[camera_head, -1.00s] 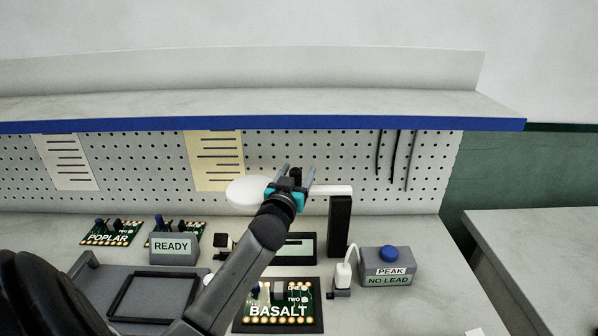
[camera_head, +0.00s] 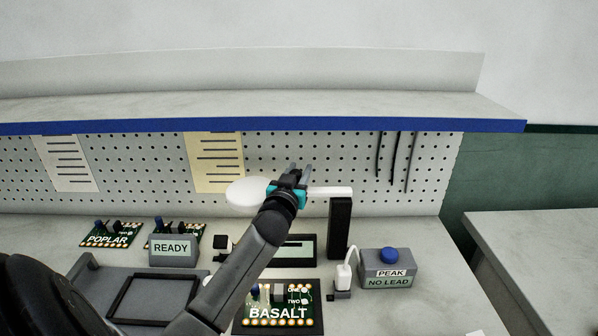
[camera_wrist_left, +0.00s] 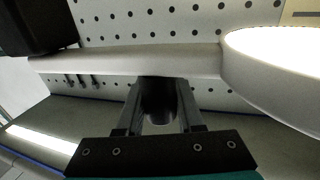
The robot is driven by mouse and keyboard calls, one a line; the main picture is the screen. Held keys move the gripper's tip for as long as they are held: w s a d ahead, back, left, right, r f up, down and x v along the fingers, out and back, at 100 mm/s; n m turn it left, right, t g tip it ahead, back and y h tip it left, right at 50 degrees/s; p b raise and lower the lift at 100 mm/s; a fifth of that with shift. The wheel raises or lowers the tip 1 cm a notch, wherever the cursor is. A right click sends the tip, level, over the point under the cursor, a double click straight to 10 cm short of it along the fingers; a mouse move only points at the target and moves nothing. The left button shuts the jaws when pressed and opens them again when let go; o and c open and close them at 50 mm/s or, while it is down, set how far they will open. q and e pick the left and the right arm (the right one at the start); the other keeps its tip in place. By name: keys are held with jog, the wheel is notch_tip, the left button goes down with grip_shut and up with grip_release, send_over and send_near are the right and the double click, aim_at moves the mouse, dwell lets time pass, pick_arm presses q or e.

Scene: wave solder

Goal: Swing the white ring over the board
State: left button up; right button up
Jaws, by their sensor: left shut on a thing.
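The white ring (camera_head: 245,192) is a round white disc-like head on a white arm (camera_head: 330,191) that runs to the top of a black post (camera_head: 340,228). It hangs above the bench, left of the post. My left gripper (camera_head: 297,178) is shut on the white arm between ring and post. In the left wrist view the arm (camera_wrist_left: 150,60) crosses at the fingers, with the ring (camera_wrist_left: 275,75) at the right. The BASALT board (camera_head: 281,296) lies flat on the bench below, in front of the gripper. My right gripper is not in view.
A grey PEAK / NO LEAD box (camera_head: 388,268) with a blue button stands right of the post. A READY sign (camera_head: 173,250), a POPLAR board (camera_head: 110,234) and an empty dark frame (camera_head: 150,298) are at the left. A pegboard (camera_head: 300,153) stands behind.

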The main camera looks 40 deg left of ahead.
pick_arm(q)
grip_shut()
dwell(0.5)
jog(key=shift+f, duration=0.1)
dwell(0.3)
